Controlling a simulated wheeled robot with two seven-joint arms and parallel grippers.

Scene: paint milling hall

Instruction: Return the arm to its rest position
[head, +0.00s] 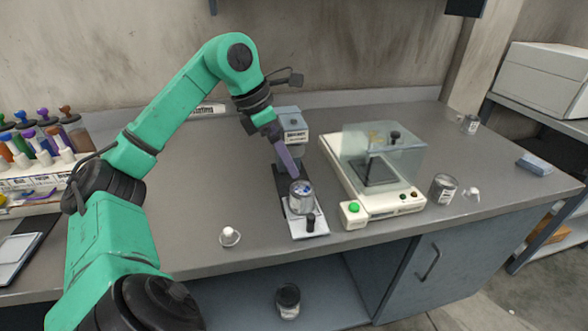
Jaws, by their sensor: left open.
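My green left arm (170,110) rises from the lower left, bends at a high elbow and reaches down over the bench. Its left gripper (296,176) points down, open, with its purple-grey fingers just above and behind a small labelled metal can (301,196). Whether a finger touches the can is hard to tell. The can stands upright on the light plate of a small device (309,225) with a dark base and a grey-blue head (291,122). My right gripper is not in view.
A glass-covered instrument (383,165) stands right of the can. A labelled can (443,188) and small white-topped pieces (230,236) sit on the bench (200,250). A rack of coloured bottles (40,160) is at left. A can (288,300) stands on the lower shelf.

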